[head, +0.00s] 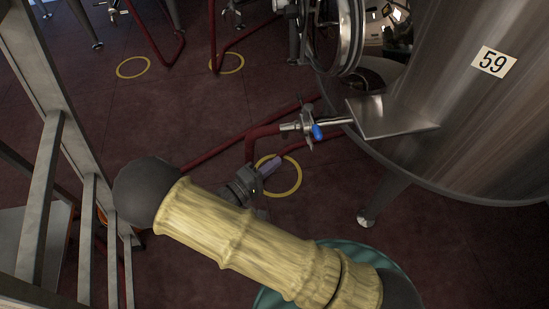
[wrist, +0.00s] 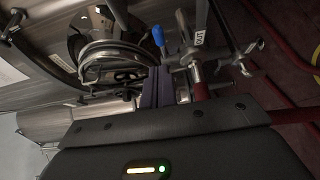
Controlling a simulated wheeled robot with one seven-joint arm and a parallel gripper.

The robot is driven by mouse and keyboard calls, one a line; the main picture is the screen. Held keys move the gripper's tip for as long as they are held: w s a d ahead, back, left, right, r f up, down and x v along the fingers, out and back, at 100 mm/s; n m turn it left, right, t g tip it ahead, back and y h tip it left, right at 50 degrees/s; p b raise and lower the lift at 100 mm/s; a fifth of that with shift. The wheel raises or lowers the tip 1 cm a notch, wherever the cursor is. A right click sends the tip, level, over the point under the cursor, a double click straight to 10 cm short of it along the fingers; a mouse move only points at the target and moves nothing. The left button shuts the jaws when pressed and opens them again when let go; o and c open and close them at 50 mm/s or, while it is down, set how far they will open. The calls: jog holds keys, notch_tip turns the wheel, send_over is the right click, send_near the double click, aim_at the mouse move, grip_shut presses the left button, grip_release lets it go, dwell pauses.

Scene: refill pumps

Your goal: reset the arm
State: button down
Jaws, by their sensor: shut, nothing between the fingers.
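My gripper (head: 272,164) is extended over the floor in the head view, just below and left of a valve with a blue handle (head: 317,131). Its purple fingers are together and hold nothing. In the wrist view the shut fingers (wrist: 158,85) point toward the tank fittings. The blue handle (wrist: 158,36) shows just beyond them, and a tag reading "OUT" (wrist: 199,38) is to their right. My yellow-sleeved arm crosses the lower middle of the head view and hides part of the floor.
A steel tank (head: 462,125) labelled 59 stands at the right, with a metal plate (head: 385,118) on its side. A red hose (head: 262,132) runs from the valve. Metal rails (head: 48,165) stand at the left. Yellow rings (head: 133,67) mark the open red floor.

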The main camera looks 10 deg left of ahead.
jog(key=s+d+r+m+g+y, duration=0.2)
jog(key=s+d+m+g+y, duration=0.15)
jog(key=d+g, duration=0.5)
jog(key=s+d+r+m+g+y, duration=0.2)
jog(key=d+r+m+g+y, duration=0.15)
jog(key=d+g, duration=0.45)
jog(key=d+r+m+t+y+p, duration=0.1)
jog(key=d+r+t+y+p, duration=0.1)
jog(key=r+p, duration=0.7)
jog(key=d+r+m+t+y+p, duration=0.2)
jog(key=r+p, duration=0.8)
jog(key=r, duration=0.7)
jog(key=shift+w+d+r+t, duration=0.15)
jog(key=shift+d+t, duration=0.4)
jog(key=shift+d, duration=0.55)
jog(key=shift+w, duration=0.1)
